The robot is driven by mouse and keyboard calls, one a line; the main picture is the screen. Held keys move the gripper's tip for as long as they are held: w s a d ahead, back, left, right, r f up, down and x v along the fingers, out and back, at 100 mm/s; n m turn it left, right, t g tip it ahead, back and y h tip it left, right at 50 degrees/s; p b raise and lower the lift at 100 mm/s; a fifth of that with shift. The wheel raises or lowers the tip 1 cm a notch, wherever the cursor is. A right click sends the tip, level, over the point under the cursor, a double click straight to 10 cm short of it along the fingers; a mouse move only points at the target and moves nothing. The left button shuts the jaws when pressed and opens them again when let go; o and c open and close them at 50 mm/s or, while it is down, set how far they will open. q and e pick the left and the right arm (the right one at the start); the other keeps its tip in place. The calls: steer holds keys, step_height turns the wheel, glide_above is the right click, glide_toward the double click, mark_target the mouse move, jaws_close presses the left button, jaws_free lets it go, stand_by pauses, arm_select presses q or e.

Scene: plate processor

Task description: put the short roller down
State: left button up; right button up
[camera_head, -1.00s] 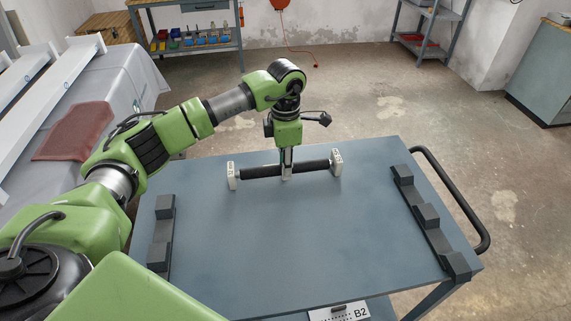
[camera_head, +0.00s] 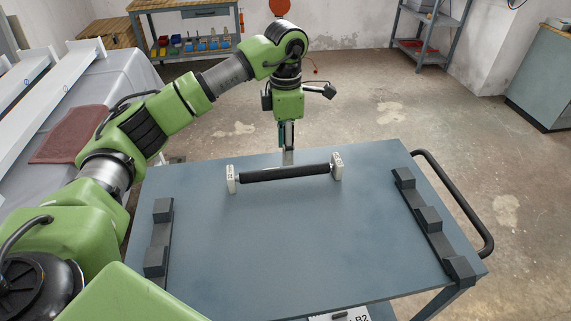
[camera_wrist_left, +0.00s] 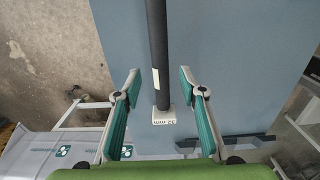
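The short roller (camera_head: 284,173), a black bar with a white block at each end, lies on the blue-grey cart top near its far edge. My left gripper (camera_head: 287,157) is just above and behind the roller's middle. In the left wrist view my left gripper (camera_wrist_left: 161,77) is open, its fingers apart on either side of the roller (camera_wrist_left: 157,40) and touching neither side. One white end block (camera_wrist_left: 164,117), with a printed label, shows there. My right gripper is in neither view.
The cart top (camera_head: 300,240) is clear in the middle. Black notched holders stand along its left (camera_head: 160,240) and right (camera_head: 430,222) sides. A black handle (camera_head: 470,205) is on the right. A cloth-covered table with white beams (camera_head: 45,110) is at the left.

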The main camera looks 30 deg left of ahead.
mark_target(286, 169)
arm_select(q)
step_height(286, 169, up, 4)
steer(key=shift+r, duration=0.15)
stand_by(0.5)
